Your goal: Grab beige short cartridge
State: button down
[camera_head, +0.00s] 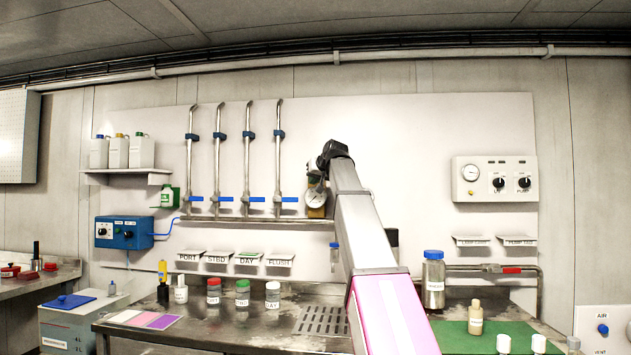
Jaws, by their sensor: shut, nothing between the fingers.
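A short beige piece (475,318) with a narrower top and a pale label stands upright on the green mat (450,336) at the right of the bench; by its colour and size it fits the beige short cartridge. My arm reaches up from the lower middle. Its dark end with my gripper (326,154) is near the wall panel, just above a round gauge (316,181), far to the left of and above the beige piece. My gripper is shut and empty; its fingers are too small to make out.
A blue-capped jar (433,281) stands between my arm and the beige piece. White cylinders (503,343) stand at the mat's front. Labelled jars (243,293) stand left of a drain grate (322,321). A pipe with a red handle (511,270) runs behind the mat.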

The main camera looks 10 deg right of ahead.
aim_at(475, 313)
jog(key=k, duration=1)
